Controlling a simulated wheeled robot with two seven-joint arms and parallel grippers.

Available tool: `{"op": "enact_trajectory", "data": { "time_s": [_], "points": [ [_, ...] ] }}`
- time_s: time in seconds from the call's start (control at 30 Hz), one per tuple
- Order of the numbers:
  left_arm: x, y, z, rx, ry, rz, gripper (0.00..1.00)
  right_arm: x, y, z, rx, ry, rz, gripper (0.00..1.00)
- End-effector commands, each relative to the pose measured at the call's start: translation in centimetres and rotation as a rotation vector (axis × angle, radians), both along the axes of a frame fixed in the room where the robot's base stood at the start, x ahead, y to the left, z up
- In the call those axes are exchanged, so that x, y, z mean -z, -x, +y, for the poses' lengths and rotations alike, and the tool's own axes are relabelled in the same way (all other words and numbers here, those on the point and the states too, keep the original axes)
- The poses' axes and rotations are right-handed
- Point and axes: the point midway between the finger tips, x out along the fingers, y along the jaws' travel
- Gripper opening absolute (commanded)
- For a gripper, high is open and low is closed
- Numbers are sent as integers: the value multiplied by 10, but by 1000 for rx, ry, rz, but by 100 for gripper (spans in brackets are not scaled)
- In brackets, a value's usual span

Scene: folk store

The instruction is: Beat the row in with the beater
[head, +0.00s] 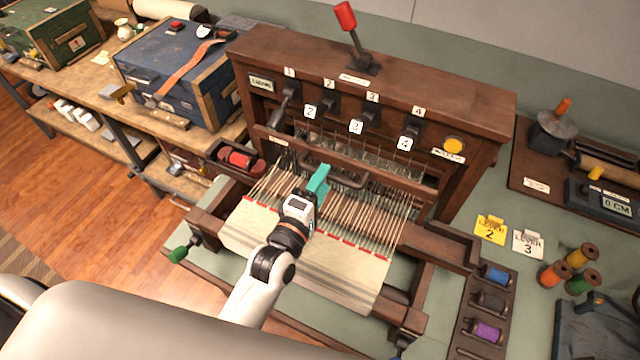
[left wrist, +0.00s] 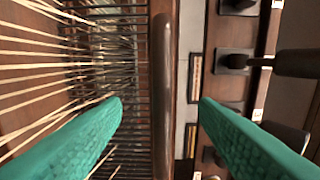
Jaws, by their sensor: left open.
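The loom (head: 480,95) stands on the bench with pale warp threads (head: 375,218) running to a cream woven cloth (head: 335,282). A row of red dashes (head: 347,242) crosses the cloth's far edge. The beater's dark rounded handle (head: 350,179) lies across the threads in front of the heddles; it also shows in the left wrist view (left wrist: 163,85). My left gripper (head: 320,180) is open with teal fingers at the beater handle. In the left wrist view, the handle runs between the open fingers (left wrist: 161,102), with gaps on both sides. My right gripper is out of view.
Numbered levers (head: 370,118) line the loom's front, and a red-knobbed lever (head: 345,16) rises on top. A tray of spools (head: 485,300) and tags for lever 2 (head: 490,229) and lever 3 (head: 527,243) lie at right.

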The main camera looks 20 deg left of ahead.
Motion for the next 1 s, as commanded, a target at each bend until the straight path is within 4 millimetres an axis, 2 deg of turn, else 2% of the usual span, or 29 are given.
{"op": "enact_trajectory", "data": {
  "time_s": [0.37,1.0],
  "points": [
    [-1,1,0,0,0,-2,55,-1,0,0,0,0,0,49],
    [-2,50,10,0,-1,-1,55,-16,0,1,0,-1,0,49]
  ]
}}
